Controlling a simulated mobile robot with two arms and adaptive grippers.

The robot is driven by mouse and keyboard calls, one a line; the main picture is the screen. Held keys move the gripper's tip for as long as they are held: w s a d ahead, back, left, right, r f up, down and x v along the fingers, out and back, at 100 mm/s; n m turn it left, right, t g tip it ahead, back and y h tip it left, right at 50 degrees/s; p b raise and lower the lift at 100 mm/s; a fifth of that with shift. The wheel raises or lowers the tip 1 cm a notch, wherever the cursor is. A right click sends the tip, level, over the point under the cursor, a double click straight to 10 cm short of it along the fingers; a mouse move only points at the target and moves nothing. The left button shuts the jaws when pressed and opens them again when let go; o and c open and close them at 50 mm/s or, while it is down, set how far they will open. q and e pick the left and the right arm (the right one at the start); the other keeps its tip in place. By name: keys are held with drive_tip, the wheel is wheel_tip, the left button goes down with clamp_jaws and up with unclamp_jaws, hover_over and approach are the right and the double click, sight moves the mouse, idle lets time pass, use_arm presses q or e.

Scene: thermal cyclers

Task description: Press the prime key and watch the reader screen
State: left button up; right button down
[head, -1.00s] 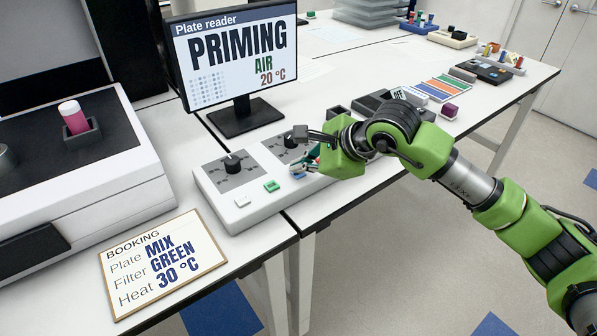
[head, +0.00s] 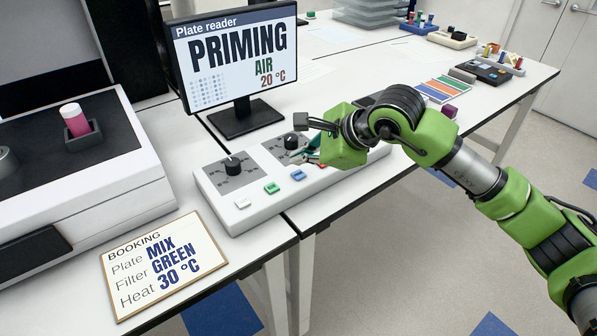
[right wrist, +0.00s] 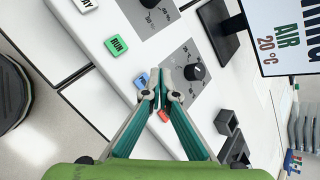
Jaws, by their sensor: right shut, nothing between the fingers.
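The plate reader screen (head: 237,52) reads "PRIMING", "AIR" and "20 °C"; part of it shows in the right wrist view (right wrist: 290,40). The keypad (head: 240,212) has a white key (head: 242,203), a green key (head: 271,187) marked RUN in the right wrist view (right wrist: 116,46), a blue key (head: 298,175) and a red key (right wrist: 163,115). I cannot read which key is the prime key. My right gripper (right wrist: 158,76) is shut and empty over the keypad, its tips beside the blue key in the wrist view and apparently above the panel. My left gripper is out of view.
Two dark knobs (head: 233,164) (head: 291,141) rise from the keypad. A booking card (head: 163,263) reads MIX, GREEN, 30 °C. Racks and blocks lie along the far bench.

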sight(301, 176)
drive_tip(key=shift+r+p, duration=0.55)
drive_tip(key=shift+r, duration=1.3)
